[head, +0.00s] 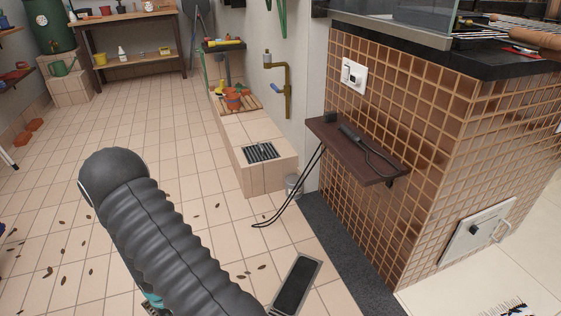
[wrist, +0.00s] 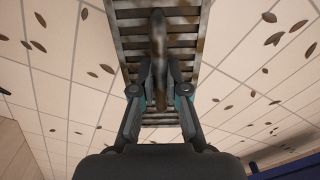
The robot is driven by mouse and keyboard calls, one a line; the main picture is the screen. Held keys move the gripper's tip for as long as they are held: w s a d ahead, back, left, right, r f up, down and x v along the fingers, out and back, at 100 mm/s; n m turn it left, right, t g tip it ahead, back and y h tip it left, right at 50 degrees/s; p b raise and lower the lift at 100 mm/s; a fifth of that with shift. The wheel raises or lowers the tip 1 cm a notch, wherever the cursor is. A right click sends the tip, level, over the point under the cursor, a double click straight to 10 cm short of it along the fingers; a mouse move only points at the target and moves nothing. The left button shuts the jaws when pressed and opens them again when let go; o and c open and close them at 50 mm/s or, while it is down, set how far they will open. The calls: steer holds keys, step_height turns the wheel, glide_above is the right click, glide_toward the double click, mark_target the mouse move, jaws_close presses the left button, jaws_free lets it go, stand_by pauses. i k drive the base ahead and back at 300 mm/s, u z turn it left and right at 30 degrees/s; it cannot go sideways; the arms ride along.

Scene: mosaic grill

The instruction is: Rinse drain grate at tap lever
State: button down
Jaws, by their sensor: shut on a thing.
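My gripper (wrist: 160,90) is shut on the drain grate (wrist: 186,42) in the wrist view. The grate is a long metal frame with cross slats and brown dirt or rust stains. A brownish bar runs along its middle, between the fingers. The grate is off the floor tiles; its far end is cut off by the frame edge. A brass tap (head: 287,95) with a blue lever (head: 276,87) is on the wall, above a tiled ledge (head: 262,177) with a dark slatted drain (head: 262,152).
A dark rectangle with a light frame (head: 297,287) lies at floor level. A small metal bucket (head: 293,184) stands beside the ledge. A brown shelf (head: 352,151) with dangling cords juts from the tiled grill (head: 440,140).

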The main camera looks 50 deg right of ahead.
mark_target(272, 85)
steer(key=i, duration=2.4)
steer(key=z, duration=3.3)
